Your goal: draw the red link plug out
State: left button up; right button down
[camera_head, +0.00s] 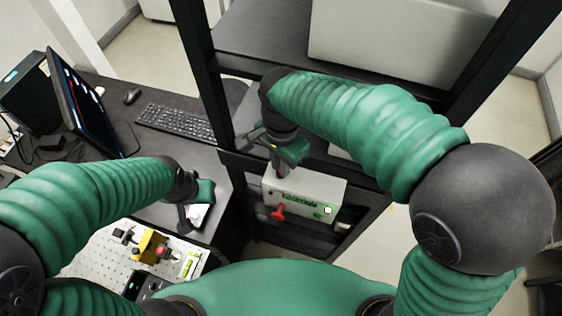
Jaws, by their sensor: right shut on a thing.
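A pale instrument box (322,188) sits in the dark rack, with green markings and a small white knob on its front panel. A red T-shaped part (279,212) stands out from the lower left of that panel, clear of my fingers in the picture. I cannot tell whether it is the red link plug. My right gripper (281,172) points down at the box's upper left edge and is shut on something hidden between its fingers. My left gripper (186,219) hangs over the bench by the optics board, and its finger gap is not clear.
A perforated optics board (92,262) carries a yellow mount (148,245) with a red part beside it. A keyboard (176,121), mouse and monitor (88,103) stand on the desk at left. Black rack posts (206,85) flank my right arm. Open floor shows at right.

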jog(key=shift+d, duration=0.15)
jog(key=shift+a+r+p, duration=0.3)
jog(key=shift+r+p, duration=0.1)
jog(key=shift+p, duration=0.05)
jog(key=shift+d+r+p, duration=0.2)
jog(key=shift+r+p, duration=1)
jog(key=shift+a, duration=0.1)
